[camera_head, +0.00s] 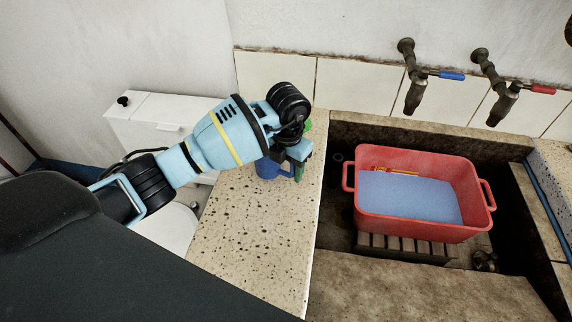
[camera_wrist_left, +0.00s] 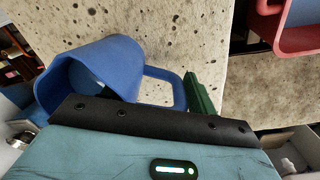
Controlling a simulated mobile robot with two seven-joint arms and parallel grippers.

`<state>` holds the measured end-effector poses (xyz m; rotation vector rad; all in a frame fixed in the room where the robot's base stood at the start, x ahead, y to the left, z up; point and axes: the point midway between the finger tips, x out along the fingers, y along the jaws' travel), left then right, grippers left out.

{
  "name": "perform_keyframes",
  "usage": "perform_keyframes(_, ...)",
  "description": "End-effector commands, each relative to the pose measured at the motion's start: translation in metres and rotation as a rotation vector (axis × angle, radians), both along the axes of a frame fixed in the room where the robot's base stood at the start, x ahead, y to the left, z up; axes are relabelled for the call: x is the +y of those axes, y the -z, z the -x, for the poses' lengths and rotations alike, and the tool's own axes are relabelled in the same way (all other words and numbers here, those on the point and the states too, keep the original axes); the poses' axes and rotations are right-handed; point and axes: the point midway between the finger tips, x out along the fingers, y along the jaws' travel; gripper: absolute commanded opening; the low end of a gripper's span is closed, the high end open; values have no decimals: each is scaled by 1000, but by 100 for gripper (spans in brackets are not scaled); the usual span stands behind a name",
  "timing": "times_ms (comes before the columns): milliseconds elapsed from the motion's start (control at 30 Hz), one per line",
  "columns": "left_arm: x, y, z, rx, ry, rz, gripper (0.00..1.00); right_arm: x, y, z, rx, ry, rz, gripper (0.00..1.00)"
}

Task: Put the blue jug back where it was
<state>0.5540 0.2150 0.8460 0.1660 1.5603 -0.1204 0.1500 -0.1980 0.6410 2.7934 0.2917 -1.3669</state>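The blue jug (camera_head: 268,168) is at the stone counter left of the trough, mostly hidden behind my left gripper in the head view. In the left wrist view the jug (camera_wrist_left: 105,65) shows at the left, its open mouth towards the lower left and its looped handle towards the right. My left gripper (camera_head: 302,160) is right at the jug's handle side. One green finger (camera_wrist_left: 202,95) shows just beyond the handle. The other finger is hidden in the wrist view, so I cannot tell whether the gripper holds the handle. My right gripper is not in view.
A red tub (camera_head: 415,228) with bluish water and a yellow-orange item stands in the stone trough. Two taps (camera_head: 413,95) (camera_head: 500,105) project from the wall above it. The counter's front part (camera_head: 250,245) is clear. A white cabinet (camera_head: 160,125) stands at the left.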

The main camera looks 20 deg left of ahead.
Motion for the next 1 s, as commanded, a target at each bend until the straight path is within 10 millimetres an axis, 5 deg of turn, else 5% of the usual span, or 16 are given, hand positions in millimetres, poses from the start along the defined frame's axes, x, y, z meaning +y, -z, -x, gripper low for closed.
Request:
perform_keyframes(100, 0, 0, 0, 0, 0, 0, 72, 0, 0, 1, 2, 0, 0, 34)
perform_keyframes(467, 0, -6, 0, -1, 0, 0, 72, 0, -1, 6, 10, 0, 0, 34)
perform_keyframes(1000, -3, -100, 0, -3, 0, 0, 72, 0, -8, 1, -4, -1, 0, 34)
